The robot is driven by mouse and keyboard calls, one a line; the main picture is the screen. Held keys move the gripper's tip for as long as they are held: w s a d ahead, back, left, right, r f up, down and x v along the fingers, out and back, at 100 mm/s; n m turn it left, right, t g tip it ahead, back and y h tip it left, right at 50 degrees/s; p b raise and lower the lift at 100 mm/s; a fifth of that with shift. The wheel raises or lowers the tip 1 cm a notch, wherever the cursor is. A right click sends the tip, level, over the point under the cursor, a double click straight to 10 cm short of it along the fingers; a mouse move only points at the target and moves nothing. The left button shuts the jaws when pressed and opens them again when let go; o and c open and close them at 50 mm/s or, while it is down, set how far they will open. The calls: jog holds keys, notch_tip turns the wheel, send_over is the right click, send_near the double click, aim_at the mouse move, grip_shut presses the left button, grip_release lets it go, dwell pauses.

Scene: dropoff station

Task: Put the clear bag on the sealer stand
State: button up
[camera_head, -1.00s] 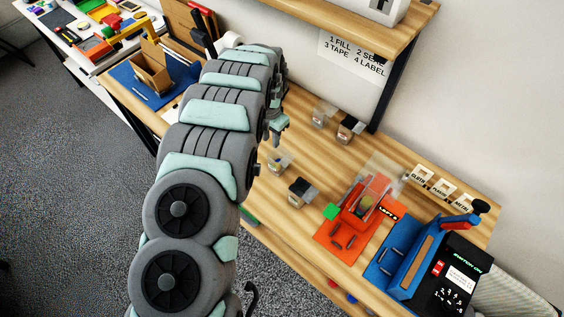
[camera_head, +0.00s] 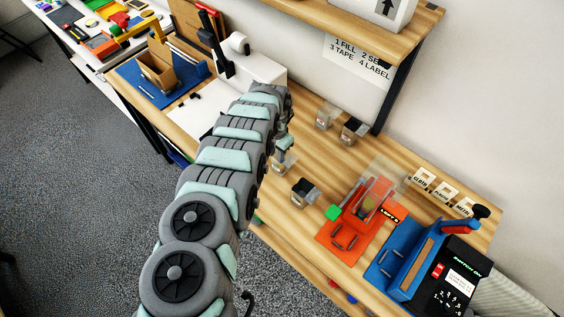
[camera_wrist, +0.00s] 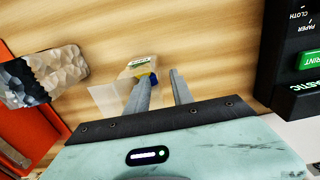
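A small clear bag (camera_head: 279,166) stands on the wooden bench just below my gripper (camera_head: 286,146), partly covered by my arm. In the wrist view the clear bag (camera_wrist: 141,67) shows a pale label, yellow and blue contents and a see-through side. My gripper (camera_wrist: 160,83) is open there; the left finger overlaps the bag's edge, and nothing is visibly gripped. Whether the finger touches the bag I cannot tell. A blue stand (camera_head: 399,256) with an upright panel, apparently the sealer stand, sits against a black machine (camera_head: 450,275) at the bench's right end.
A dark-topped grey bag (camera_head: 304,191) stands nearby, beside an orange stand (camera_head: 340,239) with a clear cover. Two more bags stand farther back. In the wrist view, a foil bag (camera_wrist: 40,80) is at left and a black device with a green PRINT button (camera_wrist: 309,60) at right.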

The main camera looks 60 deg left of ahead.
jog(key=shift+f, duration=0.35)
jog(key=shift+c, duration=0.6)
grip_shut()
dwell(0.6)
